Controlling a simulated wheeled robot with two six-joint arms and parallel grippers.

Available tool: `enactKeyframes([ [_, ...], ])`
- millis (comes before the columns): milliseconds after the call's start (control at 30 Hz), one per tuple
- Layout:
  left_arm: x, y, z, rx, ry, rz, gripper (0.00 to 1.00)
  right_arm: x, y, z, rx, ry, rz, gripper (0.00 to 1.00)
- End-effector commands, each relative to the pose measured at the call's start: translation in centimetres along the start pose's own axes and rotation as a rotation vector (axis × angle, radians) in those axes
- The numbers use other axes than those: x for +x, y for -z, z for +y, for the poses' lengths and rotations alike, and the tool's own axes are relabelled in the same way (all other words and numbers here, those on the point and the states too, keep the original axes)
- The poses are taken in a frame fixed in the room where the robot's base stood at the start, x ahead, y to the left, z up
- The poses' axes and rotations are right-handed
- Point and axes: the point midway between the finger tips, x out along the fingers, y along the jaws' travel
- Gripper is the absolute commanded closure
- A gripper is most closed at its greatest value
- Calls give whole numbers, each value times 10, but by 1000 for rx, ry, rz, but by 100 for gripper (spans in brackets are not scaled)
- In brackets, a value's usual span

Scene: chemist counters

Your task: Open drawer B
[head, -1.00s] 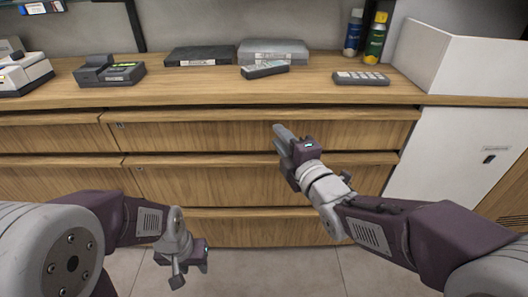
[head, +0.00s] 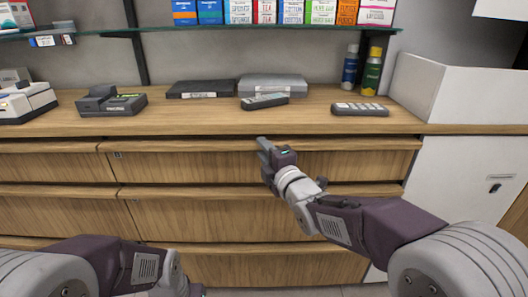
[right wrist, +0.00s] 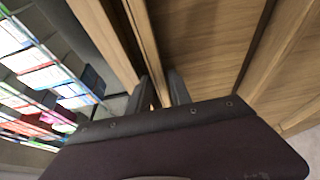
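A wooden drawer stack fills the counter front in the head view, with a wide upper drawer (head: 350,166), a middle drawer (head: 220,219) and a lower drawer (head: 250,267). All look shut. A small tag sits at the upper drawer's top left; I cannot read which is drawer B. My right gripper (head: 263,144) is at the upper drawer's top edge, under the countertop. In the right wrist view its fingers (right wrist: 160,90) are apart, with a wooden edge showing between them; I cannot tell whether they touch it. My left gripper's fingers are below the head view's frame.
The countertop (head: 215,121) carries a card terminal (head: 110,101), a remote-like device (head: 264,101), a keypad (head: 360,109), flat boxes and two bottles (head: 372,68). A white cabinet (head: 455,185) stands right of the drawers. A glass shelf with boxes hangs above.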

Motion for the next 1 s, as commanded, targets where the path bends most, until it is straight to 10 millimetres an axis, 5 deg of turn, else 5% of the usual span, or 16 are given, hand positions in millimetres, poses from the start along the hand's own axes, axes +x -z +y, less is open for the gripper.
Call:
enactKeyframes([
  [67,0,0,0,0,0,0,64,0,0,0,0,0,0,80],
  [133,0,0,0,0,0,0,64,0,0,0,0,0,0,100],
  [1000,0,0,0,0,0,0,64,0,0,0,0,1,0,100],
])
